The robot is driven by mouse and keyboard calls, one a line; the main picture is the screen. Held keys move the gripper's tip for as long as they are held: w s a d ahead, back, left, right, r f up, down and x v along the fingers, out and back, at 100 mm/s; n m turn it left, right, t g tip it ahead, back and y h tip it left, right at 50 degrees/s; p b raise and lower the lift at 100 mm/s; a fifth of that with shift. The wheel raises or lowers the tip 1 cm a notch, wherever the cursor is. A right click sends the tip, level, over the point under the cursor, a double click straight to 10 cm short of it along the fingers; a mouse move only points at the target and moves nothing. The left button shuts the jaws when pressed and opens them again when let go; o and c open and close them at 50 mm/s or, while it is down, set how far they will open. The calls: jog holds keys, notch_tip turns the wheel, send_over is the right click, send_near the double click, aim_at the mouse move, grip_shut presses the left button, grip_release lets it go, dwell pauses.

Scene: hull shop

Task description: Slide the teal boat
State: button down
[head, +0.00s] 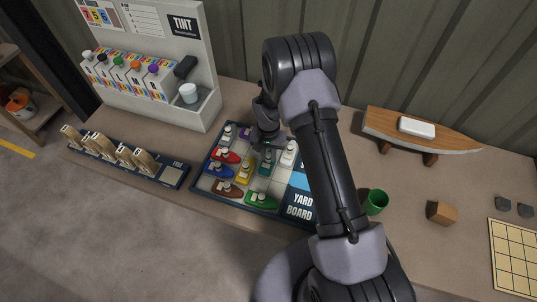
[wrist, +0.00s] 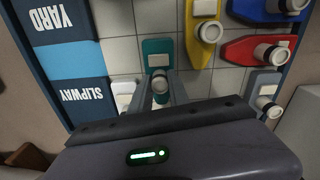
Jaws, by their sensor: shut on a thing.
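The teal boat (head: 265,168) lies on the tiled yard board (head: 199,187), towards its upper right. It also shows in the wrist view (wrist: 156,47) as a teal block with a white cabin and a round grey funnel. My gripper (wrist: 160,87) is down at the boat, its two fingers closed on either side of the funnel. In the head view my gripper (head: 266,145) is over the boat's far end and partly hides it. A light blue panel (wrist: 77,61) lies between the dark YARD and SLIPWAY labels.
A white boat (head: 288,154) stands right beside the teal one, and a yellow boat (head: 244,172) on its left. Red (head: 225,156), blue (head: 219,171), brown (head: 228,189) and green (head: 262,199) boats fill nearby tiles. A green cup (head: 376,201) stands right of the board.

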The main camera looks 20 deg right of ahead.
jog(key=shift+w, duration=0.1)
dwell(0.6)
jog(key=w+d+b, duration=0.1)
jog(key=w, duration=0.1)
jog(key=w+d+b, duration=0.2)
jog(key=w, duration=0.1)
jog(key=shift+d+f, duration=0.15)
jog(key=shift+d, duration=0.05)
jog(key=shift+w+d+r, duration=0.1)
jog(key=shift+w+r, duration=0.05)
jog(key=shift+r, duration=0.1)
jog(key=c, duration=1.3)
grip_release()
jog(key=shift+w+d, duration=0.1)
jog(key=shift+o, duration=0.2)
notch_tip(320, 180, up, 17)
jog(key=p, duration=0.3)
jog(key=shift+r, duration=0.2)
